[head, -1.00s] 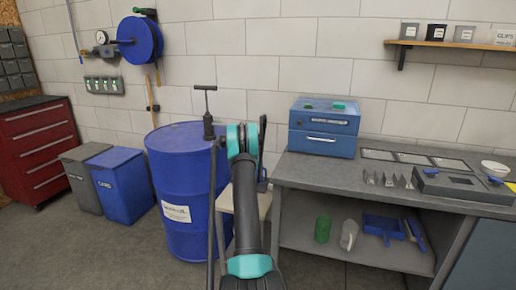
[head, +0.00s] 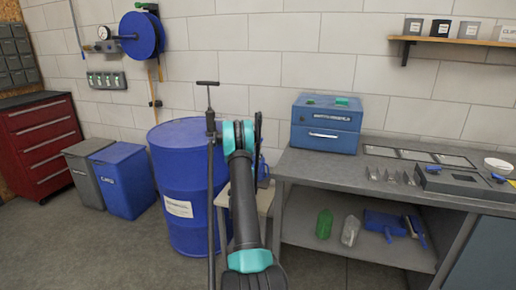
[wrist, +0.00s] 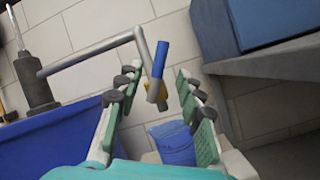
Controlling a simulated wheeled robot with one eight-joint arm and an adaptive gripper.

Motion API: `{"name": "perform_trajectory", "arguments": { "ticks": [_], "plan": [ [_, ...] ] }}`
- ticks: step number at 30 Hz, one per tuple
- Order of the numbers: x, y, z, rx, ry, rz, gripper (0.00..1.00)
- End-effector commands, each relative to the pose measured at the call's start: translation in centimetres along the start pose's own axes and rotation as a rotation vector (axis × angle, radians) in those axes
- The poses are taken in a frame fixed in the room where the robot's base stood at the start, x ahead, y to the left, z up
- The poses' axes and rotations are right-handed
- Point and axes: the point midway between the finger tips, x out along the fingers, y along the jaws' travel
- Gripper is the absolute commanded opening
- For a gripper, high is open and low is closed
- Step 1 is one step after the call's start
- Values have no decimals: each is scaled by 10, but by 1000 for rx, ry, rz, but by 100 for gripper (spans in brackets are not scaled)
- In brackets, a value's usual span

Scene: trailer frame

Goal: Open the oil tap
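The oil tap (wrist: 155,88) shows in the wrist view at the end of a bent grey metal pipe (wrist: 95,56), with a brass-yellow part and a blue lever (wrist: 160,58). The pipe runs from a hand pump (wrist: 36,82) on the blue drum (wrist: 50,150). The drum (head: 182,190) and pump (head: 209,122) also show in the head view. My gripper (wrist: 157,76) is open, its two green-padded fingers on either side of the tap. I cannot tell whether either finger touches it. In the head view my arm hides the tap.
A blue bucket (wrist: 173,143) stands below the tap on a small stand (head: 231,197). Right of it is a grey workbench (head: 350,178) with a blue box (head: 326,125). Two bins (head: 122,180) and a red cabinet (head: 42,145) are at left. Floor (head: 75,250) is clear front left.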

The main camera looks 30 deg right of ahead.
Motion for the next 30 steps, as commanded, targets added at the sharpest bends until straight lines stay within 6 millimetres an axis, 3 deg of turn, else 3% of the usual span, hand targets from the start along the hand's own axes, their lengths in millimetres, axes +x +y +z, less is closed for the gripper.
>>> {"name": "perform_trajectory", "arguments": {
  "ticks": [3, 9, 26, 30],
  "plan": [
    [-20, 1, -1, 0, 1, 2, 37],
    [-36, 0, -1, 0, 0, 0, 37],
    [-38, 1, 0, 0, 0, 0, 37],
    [-36, 5, 8, 40, 4, -20, 37]
  ]
}}
